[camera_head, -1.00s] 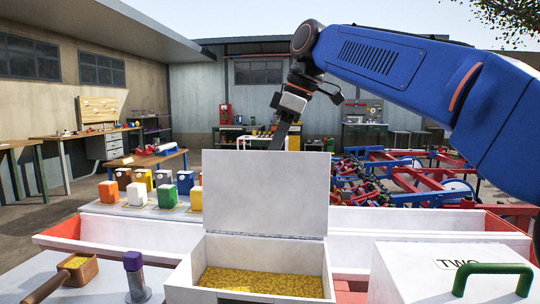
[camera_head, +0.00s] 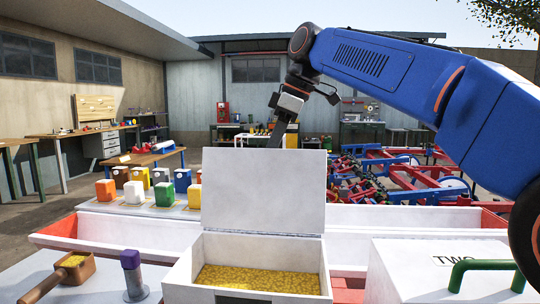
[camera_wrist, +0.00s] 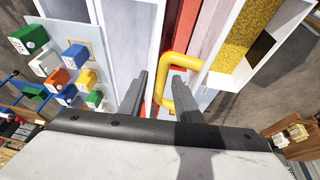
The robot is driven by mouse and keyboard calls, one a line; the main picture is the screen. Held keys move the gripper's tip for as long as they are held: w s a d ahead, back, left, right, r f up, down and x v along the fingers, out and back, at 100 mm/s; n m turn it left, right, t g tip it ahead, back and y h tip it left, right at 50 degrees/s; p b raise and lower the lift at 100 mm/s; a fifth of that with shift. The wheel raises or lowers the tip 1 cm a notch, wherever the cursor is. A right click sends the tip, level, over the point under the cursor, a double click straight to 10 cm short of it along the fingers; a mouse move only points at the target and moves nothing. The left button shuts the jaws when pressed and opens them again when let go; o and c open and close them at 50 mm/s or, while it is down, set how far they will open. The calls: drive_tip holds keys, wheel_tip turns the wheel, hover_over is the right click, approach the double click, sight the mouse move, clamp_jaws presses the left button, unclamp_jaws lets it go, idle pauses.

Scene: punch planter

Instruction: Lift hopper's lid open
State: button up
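The white hopper (camera_head: 180,282) stands in front of me with yellow grain (camera_head: 262,280) inside. Its white lid (camera_head: 263,190) stands upright at the back edge, open. The yellow handle (camera_wrist: 167,84) shows in the wrist view, as does the grain (camera_wrist: 238,38). My gripper (camera_head: 273,138) reaches down behind the lid, which hides its fingertips in the head view. In the wrist view my gripper (camera_wrist: 160,76) has its two fingers spread apart, with the handle between them, nearer the right finger. Whether that finger touches it I cannot tell.
A closed white box (camera_head: 415,262) marked TWO, with a green handle (camera_head: 485,266), stands to the right. Colored blocks (camera_head: 165,192) stand behind. A red-and-blue machine (camera_head: 400,180) fills the back right.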

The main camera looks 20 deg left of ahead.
drive_tip(key=v, duration=1.2)
idle(0.3)
drive_tip(key=shift+c, duration=0.7)
